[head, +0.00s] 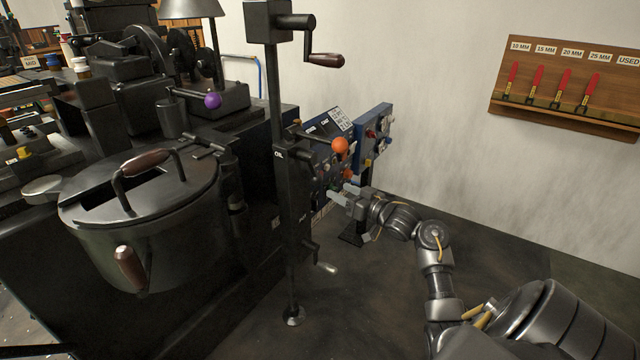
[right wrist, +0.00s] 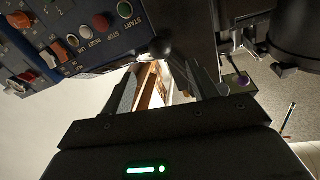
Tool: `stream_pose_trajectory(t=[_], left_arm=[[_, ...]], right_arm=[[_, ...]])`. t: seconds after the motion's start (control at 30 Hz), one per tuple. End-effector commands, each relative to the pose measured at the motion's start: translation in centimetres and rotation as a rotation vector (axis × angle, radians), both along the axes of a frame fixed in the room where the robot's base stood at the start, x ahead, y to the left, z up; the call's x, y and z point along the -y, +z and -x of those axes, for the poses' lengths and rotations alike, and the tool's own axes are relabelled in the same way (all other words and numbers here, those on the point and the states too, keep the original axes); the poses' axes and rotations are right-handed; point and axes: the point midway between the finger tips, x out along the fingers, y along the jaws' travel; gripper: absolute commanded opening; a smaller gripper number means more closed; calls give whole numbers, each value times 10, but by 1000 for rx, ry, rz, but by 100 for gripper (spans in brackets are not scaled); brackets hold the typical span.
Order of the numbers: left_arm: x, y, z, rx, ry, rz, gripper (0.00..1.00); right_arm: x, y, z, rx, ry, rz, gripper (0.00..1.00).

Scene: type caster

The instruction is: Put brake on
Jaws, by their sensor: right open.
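A lever with an orange ball knob (head: 340,146) sticks out beside the black column, in front of the blue control panel (head: 320,160). I cannot read any label naming the brake. My right gripper (head: 341,194) is open, low in front of the panel and below the orange ball. In the right wrist view my open fingers (right wrist: 165,88) have nothing between them. The panel (right wrist: 85,55) shows upside down there, with a green START button (right wrist: 125,10), a red button (right wrist: 101,22) and an orange knob (right wrist: 60,52). My left gripper is not in view.
The black column (head: 285,170) with a crank handle (head: 325,60) stands left of my right gripper. A large lidded pot (head: 150,240) and a purple-knobbed lever (head: 212,100) are further left. A wall rack (head: 565,85) holds red-handled tools. The floor at right is clear.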

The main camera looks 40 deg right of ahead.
Motion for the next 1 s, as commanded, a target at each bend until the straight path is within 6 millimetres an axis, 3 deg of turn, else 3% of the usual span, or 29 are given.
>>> stream_pose_trajectory(t=[0.3, 0.5, 0.9, 1.0], left_arm=[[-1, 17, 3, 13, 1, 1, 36], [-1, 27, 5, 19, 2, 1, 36], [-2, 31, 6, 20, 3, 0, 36], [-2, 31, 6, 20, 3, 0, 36]], right_arm=[[-7, -1, -59, 2, 0, -3, 59], [-11, -1, -84, -1, 0, -2, 59], [-12, -1, -92, -2, 0, 0, 59], [-12, -1, -92, -2, 0, 0, 48]])
